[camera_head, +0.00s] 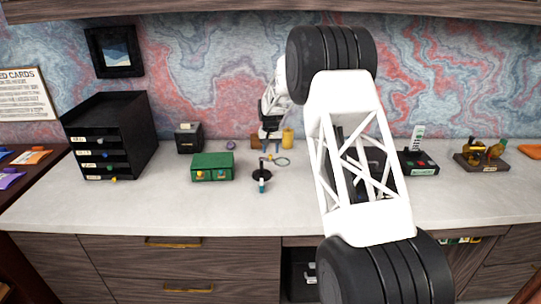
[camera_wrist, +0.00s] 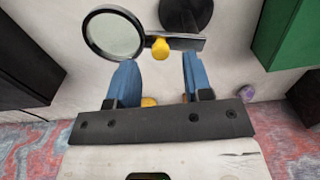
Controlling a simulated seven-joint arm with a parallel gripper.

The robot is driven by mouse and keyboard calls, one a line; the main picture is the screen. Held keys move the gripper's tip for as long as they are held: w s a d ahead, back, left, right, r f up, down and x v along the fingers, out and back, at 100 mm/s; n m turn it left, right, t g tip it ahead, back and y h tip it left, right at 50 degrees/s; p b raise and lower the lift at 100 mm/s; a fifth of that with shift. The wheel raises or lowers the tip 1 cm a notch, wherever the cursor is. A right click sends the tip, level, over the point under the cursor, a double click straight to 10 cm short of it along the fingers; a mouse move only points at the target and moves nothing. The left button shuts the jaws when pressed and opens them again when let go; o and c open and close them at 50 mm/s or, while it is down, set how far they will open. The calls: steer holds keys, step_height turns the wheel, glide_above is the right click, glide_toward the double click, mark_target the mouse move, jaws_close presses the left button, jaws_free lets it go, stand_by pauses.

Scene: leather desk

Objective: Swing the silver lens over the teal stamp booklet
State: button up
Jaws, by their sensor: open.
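The round lens (camera_wrist: 115,36), in a dark rim with a greyish edge, shows at upper left in the wrist view. Its flat arm (camera_wrist: 188,42) carries a yellow knob (camera_wrist: 160,48) and reaches toward a black round base (camera_wrist: 187,12). In the head view the lens (camera_head: 281,161) sticks out right of the stand's base (camera_head: 262,175). My gripper (camera_wrist: 160,75) is open and empty, its blue fingers pointing toward the arm, with the knob between their lines just beyond the tips. A small teal item (camera_head: 262,186) is at the base's front; I cannot tell whether it is the booklet.
A green box (camera_head: 212,167) with coloured knobs stands left of the stand. A black drawer unit (camera_head: 108,138) is farther left. A yellow cylinder (camera_head: 287,137) stands near my gripper at the back. A black device (camera_head: 418,163) is at right. The front of the counter (camera_head: 180,210) is clear.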

steer(key=shift+f, duration=1.55)
jaws_close()
